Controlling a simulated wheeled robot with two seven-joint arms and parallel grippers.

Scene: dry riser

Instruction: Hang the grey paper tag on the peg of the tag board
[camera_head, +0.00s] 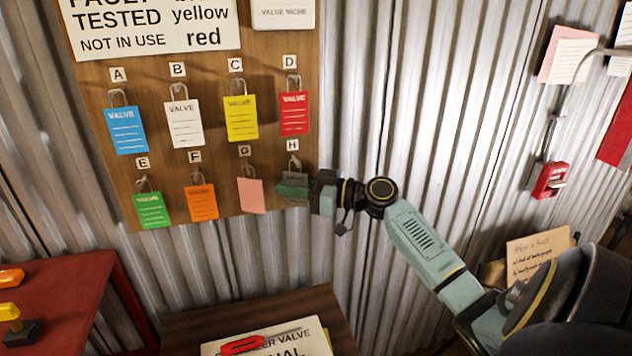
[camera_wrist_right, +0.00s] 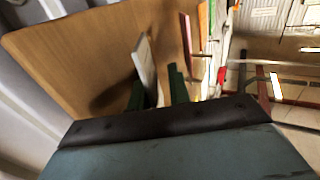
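The wooden tag board (camera_head: 228,200) hangs on the corrugated wall, with pegs under letters A to H. The grey paper tag (camera_head: 296,178) is at the peg (camera_head: 294,162) under letter H, partly hidden by my right gripper (camera_head: 292,190). In the right wrist view the pale tag (camera_wrist_right: 146,68) stands edge-on between the green fingers of my right gripper (camera_wrist_right: 158,92). It lies close to the left finger, with a gap to the right finger, so the gripper looks open around it. Whether the tag's loop is over the peg is too small to tell. My left gripper is not in view.
Other tags hang on the remaining pegs; the pink tag (camera_head: 251,196) under G is just left of my gripper. Below are a small wooden table (camera_head: 285,306) with a manual and a red table (camera_head: 75,290). A red padlock box (camera_head: 551,180) hangs at right.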

